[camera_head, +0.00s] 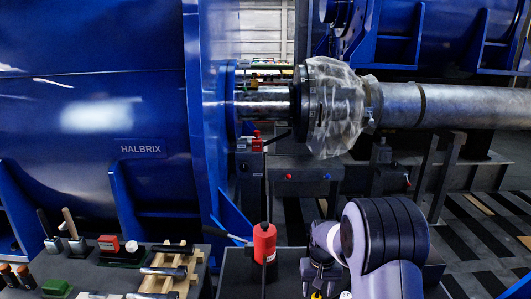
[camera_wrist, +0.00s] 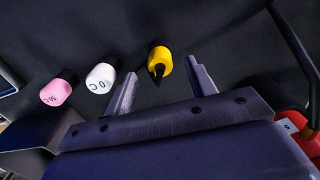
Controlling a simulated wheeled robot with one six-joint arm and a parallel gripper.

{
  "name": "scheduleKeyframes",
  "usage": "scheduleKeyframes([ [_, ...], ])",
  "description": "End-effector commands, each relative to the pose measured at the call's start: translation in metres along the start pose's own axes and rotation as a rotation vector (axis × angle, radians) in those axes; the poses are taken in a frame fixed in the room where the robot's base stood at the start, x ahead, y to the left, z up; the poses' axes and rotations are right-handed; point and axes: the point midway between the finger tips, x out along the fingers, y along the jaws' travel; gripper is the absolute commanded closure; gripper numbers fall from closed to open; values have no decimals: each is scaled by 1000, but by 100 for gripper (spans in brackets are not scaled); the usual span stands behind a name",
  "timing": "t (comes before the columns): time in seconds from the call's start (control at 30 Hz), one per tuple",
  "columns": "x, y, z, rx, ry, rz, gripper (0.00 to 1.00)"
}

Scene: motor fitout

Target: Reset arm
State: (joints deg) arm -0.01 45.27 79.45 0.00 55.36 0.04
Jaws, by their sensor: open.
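My arm (camera_head: 385,235) stands at the lower right of the head view, bent over a dark work surface (camera_head: 236,275). My gripper (camera_wrist: 163,84) points down at a dark surface in the wrist view. Its two fingers are apart, with nothing held between them. A yellow-capped item (camera_wrist: 160,61) with a dark tip lies just beyond the fingertips, apart from them as far as I can tell. In the head view the fingertips are mostly hidden by my wrist.
A white cap (camera_wrist: 101,78) and a pink cap (camera_wrist: 56,92) stand left of the yellow one. A red cylinder (camera_head: 264,243) stands left of my arm. A tool tray (camera_head: 90,270) is at lower left. The blue motor (camera_head: 90,110) and shaft (camera_head: 460,106) lie behind.

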Motion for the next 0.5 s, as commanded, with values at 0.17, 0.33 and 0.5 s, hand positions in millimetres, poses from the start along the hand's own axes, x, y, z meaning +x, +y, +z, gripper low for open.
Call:
scheduleKeyframes([
  [0.17, -38, 0, -1, 0, 4, 0, 47],
  [0.33, -72, 0, -1, 0, 4, 0, 47],
  [0.5, -43, 0, 1, 0, -6, 0, 47],
])
